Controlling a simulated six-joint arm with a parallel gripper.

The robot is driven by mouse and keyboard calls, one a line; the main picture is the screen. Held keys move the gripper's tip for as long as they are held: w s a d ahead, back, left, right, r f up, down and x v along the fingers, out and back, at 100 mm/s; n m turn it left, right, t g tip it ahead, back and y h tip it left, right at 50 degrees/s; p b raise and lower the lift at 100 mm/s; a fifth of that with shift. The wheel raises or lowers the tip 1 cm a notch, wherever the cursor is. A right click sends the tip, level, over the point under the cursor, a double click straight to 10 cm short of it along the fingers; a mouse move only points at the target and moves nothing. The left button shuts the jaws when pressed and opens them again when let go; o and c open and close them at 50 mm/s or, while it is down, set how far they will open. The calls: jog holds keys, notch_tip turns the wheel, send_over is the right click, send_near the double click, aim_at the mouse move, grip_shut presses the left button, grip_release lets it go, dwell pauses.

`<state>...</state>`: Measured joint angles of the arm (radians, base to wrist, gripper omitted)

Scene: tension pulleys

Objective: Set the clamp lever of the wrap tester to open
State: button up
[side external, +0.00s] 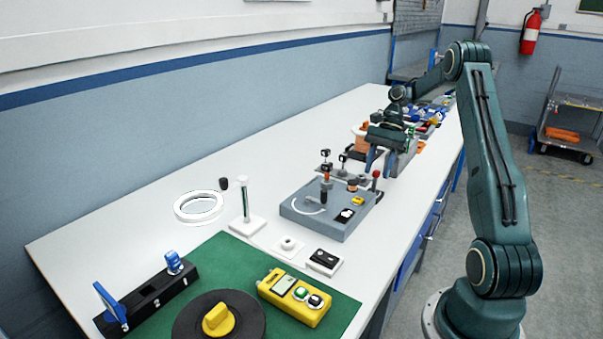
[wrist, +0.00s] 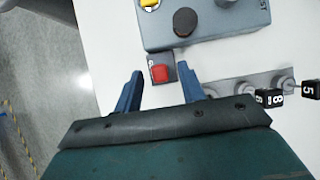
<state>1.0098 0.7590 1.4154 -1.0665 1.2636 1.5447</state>
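The wrap tester (side external: 318,212) is a grey block with a round post, a white loop and small yellow and black parts on top. It also shows at the top of the wrist view (wrist: 215,28). A red-tipped lever (side external: 376,174), which looks like the clamp lever, stands at its far right corner. In the wrist view its red top (wrist: 160,73) sits on a small dark plate beside the block. My gripper (side external: 378,172) is open, with blue fingers pointing down. In the wrist view my gripper (wrist: 160,72) has the red top between its fingertips, with gaps on both sides; contact is not visible.
A grey rail (wrist: 240,85) with several pegs and black numbered tags lies right of my fingers in the wrist view. A yellow meter (side external: 294,297) and black reel (side external: 218,318) are on the green mat (side external: 345,312). Coloured bins (side external: 425,115) crowd the far bench end.

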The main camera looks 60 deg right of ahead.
aim_at(373, 172)
jog(key=shift+a+r+h, duration=0.1)
jog(key=shift+a+h, duration=0.65)
jog(key=shift+h, duration=0.25)
dwell(0.4)
jog(key=shift+a+h, duration=0.3)
jog(key=shift+h, duration=0.2)
jog(key=shift+a+h, duration=1)
jog(key=shift+h, duration=0.5)
notch_tip(373, 172, up, 14)
jog(key=s+a+r+n+t, duration=0.1)
jog(key=a+n, duration=0.4)
jog(key=a, duration=0.5)
jog(key=s+a+r+n+t+h, duration=0.1)
jog(key=s+a+r+n+t, duration=0.1)
jog(key=s+a+n, duration=0.3)
jog(key=shift+s+a+r+n, duration=0.15)
jog(key=shift+a+r+n, duration=0.25)
jog(key=shift+a, duration=1.95)
jog(key=shift+d, duration=0.1)
